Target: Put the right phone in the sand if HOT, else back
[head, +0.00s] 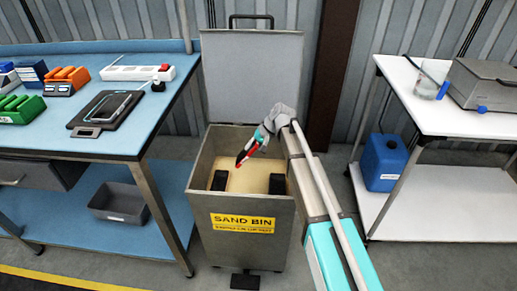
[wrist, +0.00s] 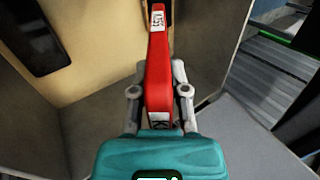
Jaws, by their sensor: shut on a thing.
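My gripper (wrist: 158,95) is shut on a slim red phone-like thing (wrist: 158,60) with white labels, seen nearly edge-on in the wrist view. In the head view my gripper (head: 262,138) holds this red and dark thing (head: 247,151), tilted, over the open sand bin (head: 243,247). Pale sand (head: 247,178) shows inside the bin. One dark slab like a phone (head: 219,181) is at the bin's left side and another (head: 277,184) at its right. A dark slab (wrist: 45,35) also shows at the upper left in the wrist view. No heat reading is legible.
The bin's lid (head: 250,80) stands open behind. The blue table (head: 130,135) at left carries a dark tray-like device (head: 105,112), a power strip (head: 137,73) and orange and green packs. The white table (head: 440,120) at right bears a metal box (head: 485,85).

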